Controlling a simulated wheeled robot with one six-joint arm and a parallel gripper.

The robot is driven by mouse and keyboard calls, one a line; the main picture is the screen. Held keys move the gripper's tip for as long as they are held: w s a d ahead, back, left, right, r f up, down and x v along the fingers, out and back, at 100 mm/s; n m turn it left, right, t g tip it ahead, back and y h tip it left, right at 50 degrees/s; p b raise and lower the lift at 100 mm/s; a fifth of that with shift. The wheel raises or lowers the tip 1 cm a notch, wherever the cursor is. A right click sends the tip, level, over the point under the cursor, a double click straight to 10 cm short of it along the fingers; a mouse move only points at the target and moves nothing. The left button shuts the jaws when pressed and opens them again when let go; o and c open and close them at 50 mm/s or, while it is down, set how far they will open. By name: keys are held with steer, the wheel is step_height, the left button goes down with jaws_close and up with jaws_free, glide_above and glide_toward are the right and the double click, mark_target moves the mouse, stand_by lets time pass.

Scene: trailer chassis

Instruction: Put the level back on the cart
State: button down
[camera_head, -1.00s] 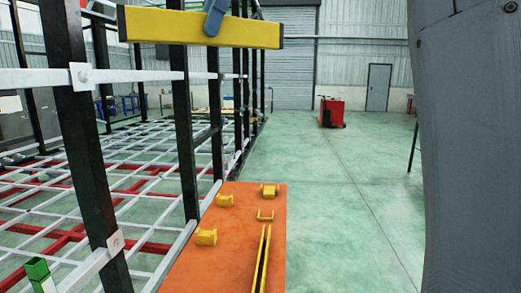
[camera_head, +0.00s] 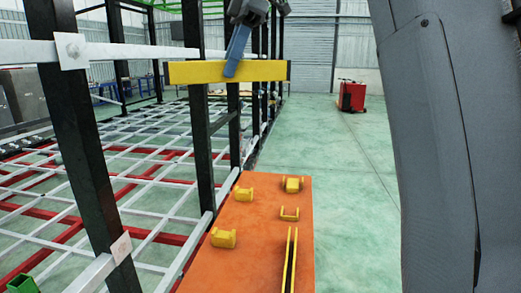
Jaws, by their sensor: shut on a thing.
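The level (camera_head: 195,73) is a long yellow bar with dark end caps. It hangs roughly horizontal in the upper middle of the head view, in front of the black posts. My gripper (camera_head: 235,66) is shut on the level near its middle, and its blue-grey finger covers a small part of the bar. The cart's orange top (camera_head: 255,235) lies lower in the picture, below the level and clearly apart from it. It carries several yellow blocks and brackets (camera_head: 289,214) and a long narrow yellow holder (camera_head: 290,262).
A black and white trailer frame (camera_head: 80,160) with upright posts stands along the left, close to the cart's left edge. A red machine (camera_head: 352,96) stands far back on the right. The green floor (camera_head: 345,190) right of the cart is clear.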

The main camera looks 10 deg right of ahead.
steer(key=w+d+f+m, duration=0.1)
steer(key=w+d+f, duration=0.1)
steer(key=w+f, duration=0.45)
steer(key=w+d+f+m+t+b, duration=0.1)
steer(key=w+f, duration=0.2)
steer(key=f, duration=0.7)
steer(key=w+d+f+m, duration=0.1)
steer(key=w+d+f, duration=0.1)
steer(key=w+f, duration=0.45)
steer(key=w+d+f+m, duration=0.1)
steer(key=d+f, duration=0.1)
steer(key=f, duration=0.7)
steer(key=w+d+f+m+t, duration=0.1)
steer(key=d+f, duration=0.1)
steer(key=f, duration=0.8)
steer(key=w+d+f+m+p, duration=0.1)
steer(key=d+f, duration=0.2)
steer(key=f, duration=0.7)
steer(key=shift+w+f, duration=0.1)
steer(key=shift+w, duration=0.05)
steer(key=shift+f+p, duration=0.65)
steer(key=shift+f, duration=1.65)
steer(key=shift+f, duration=0.1)
steer(key=c, duration=1.9)
jaws_free()
steer(key=shift+f, duration=0.15)
steer(key=o, duration=0.4)
